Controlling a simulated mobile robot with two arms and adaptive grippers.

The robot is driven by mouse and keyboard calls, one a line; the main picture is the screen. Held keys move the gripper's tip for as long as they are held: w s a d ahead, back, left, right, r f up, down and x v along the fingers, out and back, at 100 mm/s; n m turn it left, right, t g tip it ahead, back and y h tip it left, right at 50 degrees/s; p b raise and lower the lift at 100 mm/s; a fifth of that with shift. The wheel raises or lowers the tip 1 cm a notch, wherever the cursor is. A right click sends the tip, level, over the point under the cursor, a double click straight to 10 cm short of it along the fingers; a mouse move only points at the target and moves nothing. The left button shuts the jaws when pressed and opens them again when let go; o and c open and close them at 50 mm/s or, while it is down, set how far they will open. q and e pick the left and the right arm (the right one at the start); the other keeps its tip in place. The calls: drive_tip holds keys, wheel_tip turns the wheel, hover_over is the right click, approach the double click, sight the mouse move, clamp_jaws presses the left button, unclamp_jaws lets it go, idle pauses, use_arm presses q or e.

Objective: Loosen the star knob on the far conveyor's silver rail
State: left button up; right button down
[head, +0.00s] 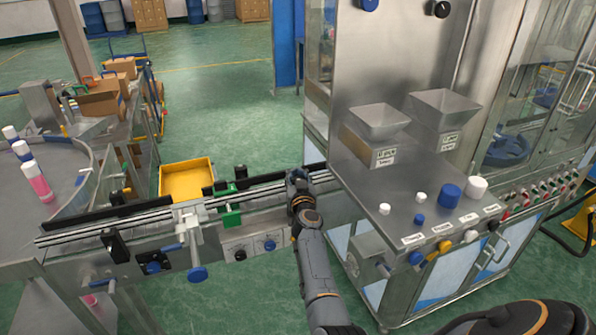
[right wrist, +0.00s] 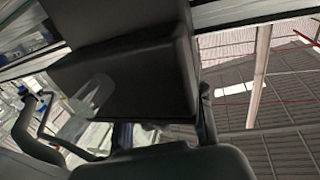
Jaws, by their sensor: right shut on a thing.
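My right gripper (head: 297,182) is at the silver rail (head: 262,190) of the conveyor, close to the left side of the steel machine. It is shut at the rail on what appears to be the star knob, which the gripper hides in the head view. In the right wrist view a large black block (right wrist: 125,75) fills the middle, beside the silver rail (right wrist: 40,66). A dark finger shows at its right edge, and the grip itself is hidden. My left gripper is not in view.
A green clamp (head: 229,204), a white bracket (head: 188,225) and blue knobs (head: 197,273) sit along the conveyor to the left. The steel machine (head: 400,200) with hoppers and caps stands close at the right. A yellow bin (head: 187,180) lies behind the rail.

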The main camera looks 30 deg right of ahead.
drive_tip(key=shift+a+n+t+y+p, duration=0.15)
drive_tip(key=shift+n+t+y+p, duration=0.3)
drive_tip(key=shift+n+y, duration=0.45)
drive_tip(key=shift+a+f+n+t+y+b, duration=0.1)
drive_tip(key=shift+f+n+t+y+b, duration=0.2)
drive_tip(key=shift+y, duration=0.5)
drive_tip(key=n+y+b, duration=0.2)
drive_tip(key=y+b, duration=0.1)
drive_tip(key=b, duration=0.2)
drive_tip(key=a+n+y+b, duration=0.1)
drive_tip(key=n+y+b, duration=0.1)
drive_tip(key=b, duration=0.4)
drive_tip(key=a+n+y+b, duration=0.1)
drive_tip(key=y+b, duration=0.3)
drive_tip(key=b, duration=0.2)
drive_tip(key=shift+w+n, duration=0.15)
drive_tip(key=shift+n, duration=0.25)
drive_tip(key=shift+a+r+n+y+b, duration=0.15)
drive_tip(key=shift+n+y+b, duration=0.15)
drive_tip(key=shift+y+b, duration=0.25)
drive_tip(key=shift+r, duration=0.1)
drive_tip(key=c, duration=1.1)
unclamp_jaws()
